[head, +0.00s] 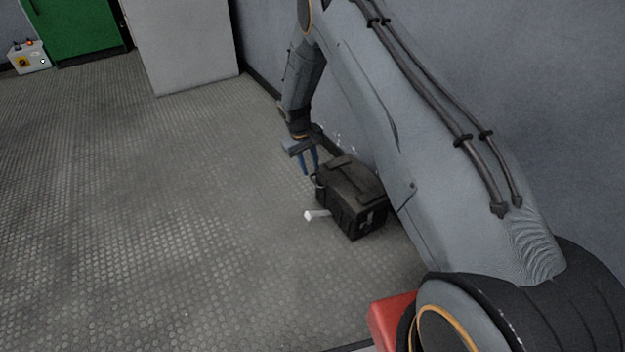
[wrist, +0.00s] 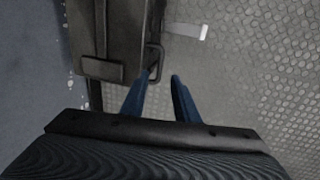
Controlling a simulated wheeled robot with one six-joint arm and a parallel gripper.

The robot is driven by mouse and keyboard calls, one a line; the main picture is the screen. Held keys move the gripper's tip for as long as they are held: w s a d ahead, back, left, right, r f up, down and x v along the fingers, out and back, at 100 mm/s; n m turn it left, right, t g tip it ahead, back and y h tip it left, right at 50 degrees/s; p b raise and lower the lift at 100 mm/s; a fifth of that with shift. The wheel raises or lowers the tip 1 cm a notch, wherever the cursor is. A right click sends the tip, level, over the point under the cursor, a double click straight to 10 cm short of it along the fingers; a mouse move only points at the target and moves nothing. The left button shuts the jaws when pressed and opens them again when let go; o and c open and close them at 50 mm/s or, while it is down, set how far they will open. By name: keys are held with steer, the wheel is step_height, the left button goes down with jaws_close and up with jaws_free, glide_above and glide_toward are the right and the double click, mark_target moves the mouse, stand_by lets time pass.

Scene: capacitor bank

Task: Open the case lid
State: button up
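A dark case (head: 350,197) stands on the floor beside the grey wall, and its lid looks closed. My gripper (head: 310,172) points down at the case's far left end in the head view. In the wrist view the case (wrist: 112,40) is at the upper left, with a dark loop handle (wrist: 155,62) on its side. My gripper's two blue fingers (wrist: 159,78) are apart with nothing visible between them. The left fingertip is close to the handle; I cannot tell whether they touch.
A small white piece (head: 317,215) sticks out by the case's left side; it also shows in the wrist view (wrist: 187,30). A green cabinet (head: 72,28), a grey cabinet (head: 185,42) and a control box (head: 30,57) stand at the back. The floor to the left is clear.

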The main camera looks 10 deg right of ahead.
mark_target(314, 181)
steer(key=f+b, duration=0.1)
steer(key=f, duration=0.2)
steer(key=d+f+b, duration=0.1)
steer(key=f, duration=0.2)
steer(key=shift+w+d+f, duration=0.1)
steer(key=shift+w+f, duration=0.05)
jaws_close()
